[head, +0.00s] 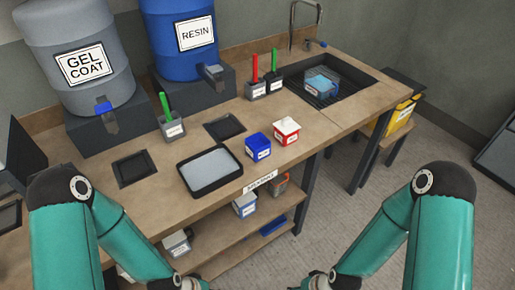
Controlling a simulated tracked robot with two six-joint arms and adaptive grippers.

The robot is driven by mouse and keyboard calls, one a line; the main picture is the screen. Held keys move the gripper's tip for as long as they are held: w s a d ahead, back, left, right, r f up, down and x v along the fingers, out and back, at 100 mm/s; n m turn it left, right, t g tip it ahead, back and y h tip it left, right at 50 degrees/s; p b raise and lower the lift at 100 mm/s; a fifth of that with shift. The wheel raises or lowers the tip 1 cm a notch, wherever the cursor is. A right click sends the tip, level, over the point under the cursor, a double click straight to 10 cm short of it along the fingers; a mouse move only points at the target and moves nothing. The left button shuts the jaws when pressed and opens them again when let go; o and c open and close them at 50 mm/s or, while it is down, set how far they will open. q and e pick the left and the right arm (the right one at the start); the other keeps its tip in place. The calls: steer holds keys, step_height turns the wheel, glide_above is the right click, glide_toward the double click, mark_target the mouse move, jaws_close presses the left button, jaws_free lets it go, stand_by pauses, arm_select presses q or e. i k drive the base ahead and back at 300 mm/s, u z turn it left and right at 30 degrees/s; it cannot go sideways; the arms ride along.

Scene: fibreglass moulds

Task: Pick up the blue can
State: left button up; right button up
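A small blue can (258,147) with a white label stands on the workbench, right of the black tray and just left of a red and white can (287,131). Another can with blue and white on it (244,205) stands on the lower shelf, under the bench front edge. A blue object (321,84) sits in the sink. My two teal arms come in at the bottom left and bottom right. Their far ends run out at the bottom edge, so neither gripper shows. Nothing touches the blue can on the bench except the bench.
A black tray with a grey inside (210,189) lies at the bench front. Brush holders (172,128) stand behind it. A grey gel coat drum (85,60) and a blue resin drum (190,40) stand at the back. Bare bench top lies right of the cans.

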mark_target(258, 146)
steer(key=z, duration=1.55)
steer(key=i, duration=0.15)
steer(key=u, duration=3.3)
steer(key=k, duration=1)
steer(key=z, duration=1.15)
steer(key=i, duration=1)
steer(key=z, duration=0.1)
